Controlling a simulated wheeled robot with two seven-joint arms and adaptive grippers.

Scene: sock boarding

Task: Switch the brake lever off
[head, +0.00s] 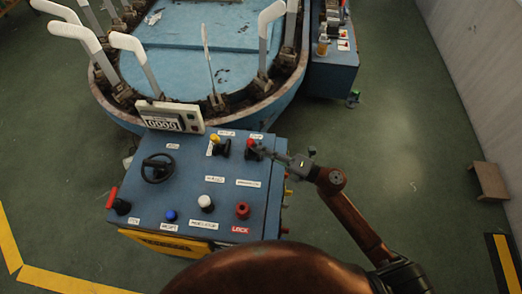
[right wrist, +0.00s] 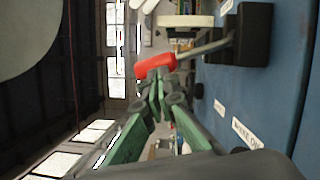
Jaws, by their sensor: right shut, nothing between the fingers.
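A lever with a red grip (head: 254,146) stands at the upper right of the blue control panel (head: 230,168). It also shows in the right wrist view as a red grip (right wrist: 155,66) on a metal rod from a black base (right wrist: 252,35). A label below it seems to read "brake", but is partly cut off. My right gripper (head: 264,150) is shut and empty, its tips right by the red grip. In the right wrist view its fingertips (right wrist: 158,76) overlap the grip; I cannot tell whether they touch. My left gripper is out of view.
A yellow-knobbed lever (head: 216,142) stands close left of the red one. The panel also holds a handwheel (head: 157,168), a red-handled lever (head: 115,200), a red button (head: 242,210) and a counter box (head: 172,116). The machine with white sock boards (head: 135,58) lies beyond.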

